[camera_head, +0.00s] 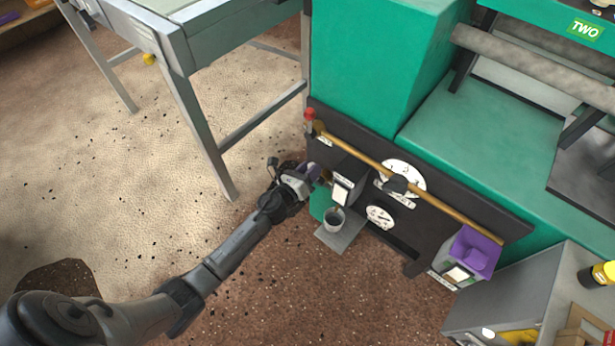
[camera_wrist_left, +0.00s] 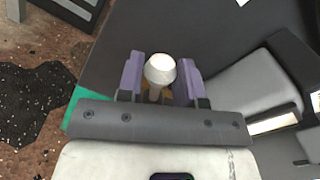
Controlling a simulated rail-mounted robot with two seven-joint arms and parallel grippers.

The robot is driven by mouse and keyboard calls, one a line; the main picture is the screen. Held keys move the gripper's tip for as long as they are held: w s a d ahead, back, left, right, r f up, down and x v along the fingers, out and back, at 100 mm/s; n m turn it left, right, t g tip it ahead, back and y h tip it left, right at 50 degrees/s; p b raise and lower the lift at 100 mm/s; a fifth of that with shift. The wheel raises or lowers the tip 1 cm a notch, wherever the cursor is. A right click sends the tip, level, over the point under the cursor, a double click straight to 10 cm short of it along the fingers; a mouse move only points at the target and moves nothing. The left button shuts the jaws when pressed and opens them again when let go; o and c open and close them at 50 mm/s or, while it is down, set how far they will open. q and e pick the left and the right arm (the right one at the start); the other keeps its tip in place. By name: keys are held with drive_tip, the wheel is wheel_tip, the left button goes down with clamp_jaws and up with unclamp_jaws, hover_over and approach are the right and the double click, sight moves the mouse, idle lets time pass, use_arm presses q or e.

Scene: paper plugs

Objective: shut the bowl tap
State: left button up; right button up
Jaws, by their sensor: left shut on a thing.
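The bowl tap shows in the left wrist view as a pale round knob (camera_wrist_left: 160,68) on a short stem, with a bit of brass colour below it. My left gripper (camera_head: 315,173) is at the left end of the dark panel, and its purple fingers (camera_wrist_left: 160,84) are shut on the tap, one on each side of the stem. In the head view the gripper mostly hides the tap. A small grey bowl (camera_head: 334,219) sits below on a grey ledge (camera_head: 342,236). My right gripper is in neither view.
A brass bar (camera_head: 440,206) with a red-ended post (camera_head: 310,115) runs across the dark panel (camera_head: 480,215), above round dials (camera_head: 380,216). A labelled box (camera_head: 346,189) stands just right of the gripper. A grey-legged table (camera_head: 200,130) stands behind left. Open floor lies left.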

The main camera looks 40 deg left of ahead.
use_arm(q)
drive_tip(key=shift+d, duration=0.1)
drive_tip(key=m, duration=0.1)
drive_tip(key=d+m, duration=0.1)
drive_tip(key=m, duration=0.1)
drive_tip(key=shift+d+r, duration=0.2)
drive_tip(key=shift+r, duration=0.1)
drive_tip(key=shift+s+d+m+p, duration=0.15)
drive_tip(key=shift+d+m, duration=0.2)
drive_tip(key=shift+m, duration=0.35)
drive_tip(key=shift+w+d+m+p, duration=0.15)
drive_tip(key=shift+d+m, duration=0.15)
drive_tip(key=shift+m, duration=0.4)
drive_tip(key=o, duration=0.7)
drive_tip(key=shift+s, duration=0.1)
drive_tip(key=shift+o, duration=0.2)
drive_tip(key=shift+s, duration=0.15)
